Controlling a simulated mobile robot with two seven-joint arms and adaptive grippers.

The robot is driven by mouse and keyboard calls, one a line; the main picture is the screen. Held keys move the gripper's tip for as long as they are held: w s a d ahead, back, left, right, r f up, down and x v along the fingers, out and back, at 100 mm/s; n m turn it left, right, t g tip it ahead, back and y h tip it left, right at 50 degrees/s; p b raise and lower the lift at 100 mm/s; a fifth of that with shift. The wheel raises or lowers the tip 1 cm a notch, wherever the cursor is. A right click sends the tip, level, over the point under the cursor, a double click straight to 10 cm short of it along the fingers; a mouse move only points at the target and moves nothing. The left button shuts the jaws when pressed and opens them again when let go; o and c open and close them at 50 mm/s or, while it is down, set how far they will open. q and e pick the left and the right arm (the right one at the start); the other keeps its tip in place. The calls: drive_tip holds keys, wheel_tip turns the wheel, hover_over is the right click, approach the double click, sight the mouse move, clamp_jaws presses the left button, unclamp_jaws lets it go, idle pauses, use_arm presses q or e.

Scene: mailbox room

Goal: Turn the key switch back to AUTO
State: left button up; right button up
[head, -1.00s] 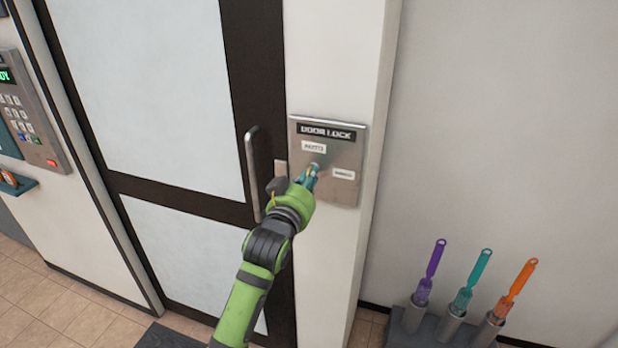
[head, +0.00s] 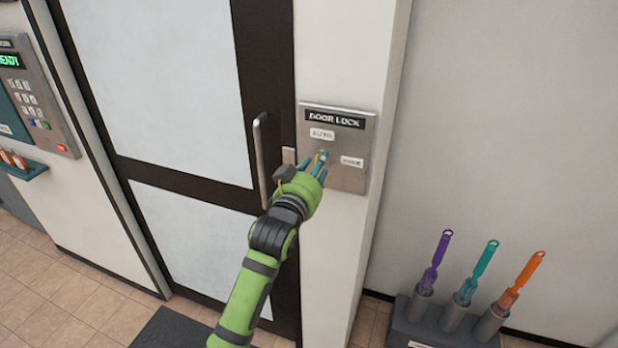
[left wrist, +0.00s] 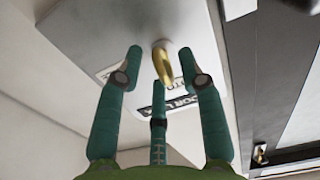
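The key switch sits on a metal DOOR LOCK panel (head: 337,180) on the white pillar beside the door. An AUTO label (head: 322,134) is above the switch and a second label (head: 352,161), too blurred to read, is to its right. My left gripper (head: 318,165) is at the switch, its teal fingers spread. In the left wrist view, the brass key (left wrist: 163,66) stands out from the panel between the open fingers of my left gripper (left wrist: 161,58), with gaps on both sides. Which label the key points to is unclear. My right gripper is out of view.
A door handle (head: 260,158) stands just left of the panel. A keypad unit (head: 38,100) is at the far left. A rack (head: 408,332) with purple, teal and orange tools stands on the floor at right. The wall above it is clear.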

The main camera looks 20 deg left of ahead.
use_arm(q)
drive_tip(key=s, duration=1.1)
drive_tip(key=shift+s+a, duration=0.25)
drive_tip(key=shift+s, duration=0.05)
wheel_tip(320, 180, down, 25)
drive_tip(key=d+g+b, duration=0.1)
drive_tip(key=g+b, duration=0.1)
drive_tip(key=g, duration=0.3)
drive_tip(key=s+f+m+g+b, duration=0.1)
drive_tip(key=s+f+g, duration=0.15)
drive_tip(key=f, duration=0.65)
drive_tip(key=s+f+g+b, duration=0.1)
drive_tip(key=s+f, duration=0.3)
drive_tip(key=f, duration=0.5)
drive_tip(key=s+a+f+g+b, duration=0.1)
drive_tip(key=s+f+g, duration=0.1)
drive_tip(key=s+f, duration=0.7)
drive_tip(key=s+a+f+g, duration=0.2)
drive_tip(key=s+f, duration=0.7)
drive_tip(key=s, duration=0.7)
drive_tip(key=s+a+f+m+g+b, duration=0.1)
drive_tip(key=s+f+g, duration=0.3)
drive_tip(key=s+f, duration=0.5)
drive_tip(key=s, duration=0.4)
drive_tip(key=shift+a+y+b, duration=0.25)
drive_tip(key=shift+y+b, duration=0.05)
